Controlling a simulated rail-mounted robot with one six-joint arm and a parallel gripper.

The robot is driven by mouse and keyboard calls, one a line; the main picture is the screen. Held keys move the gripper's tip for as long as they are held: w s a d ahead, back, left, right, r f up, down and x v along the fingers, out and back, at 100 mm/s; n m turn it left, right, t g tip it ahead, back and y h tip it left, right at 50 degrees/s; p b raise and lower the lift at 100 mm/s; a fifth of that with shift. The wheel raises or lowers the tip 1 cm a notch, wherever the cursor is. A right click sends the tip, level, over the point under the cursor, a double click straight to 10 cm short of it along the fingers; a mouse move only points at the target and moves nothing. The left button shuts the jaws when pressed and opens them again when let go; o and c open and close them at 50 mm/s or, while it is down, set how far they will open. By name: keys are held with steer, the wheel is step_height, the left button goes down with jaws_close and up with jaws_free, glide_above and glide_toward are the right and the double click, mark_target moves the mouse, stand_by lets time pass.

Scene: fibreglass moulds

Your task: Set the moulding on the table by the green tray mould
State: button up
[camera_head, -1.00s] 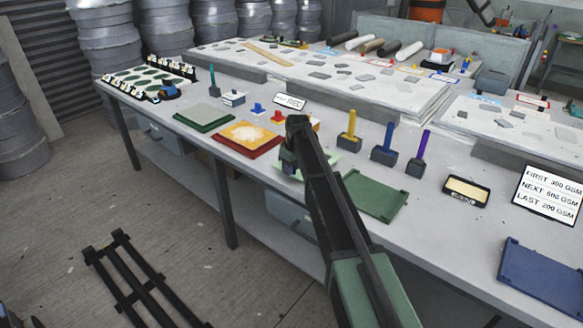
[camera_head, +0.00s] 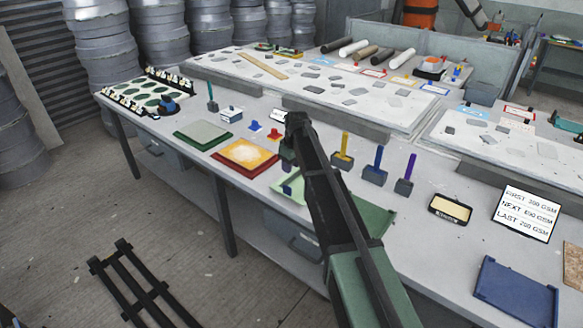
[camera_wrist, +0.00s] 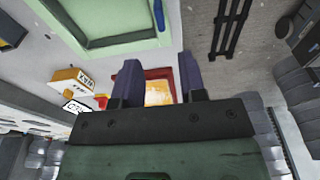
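A light green tray mould (camera_head: 295,186) lies on the table, partly hidden behind my arm in the head view. In the wrist view it shows at the top (camera_wrist: 140,42) with a pale inner face. I cannot tell whether the pale face is a separate moulding.
A red tray with an orange and white inside (camera_head: 247,154) and a dark green tray (camera_head: 202,134) lie to the left. Yellow (camera_head: 343,151), blue (camera_head: 376,168) and purple (camera_head: 406,176) upright-handled tools stand behind. A blue tray (camera_head: 516,291) lies at the right. Bare table shows before it.

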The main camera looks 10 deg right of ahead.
steer(key=s+m+g+h, duration=0.1)
steer(key=s+m, duration=0.7)
steer(key=s, duration=2.9)
steer(key=shift+a+f, duration=0.2)
steer(key=shift+a, duration=0.1)
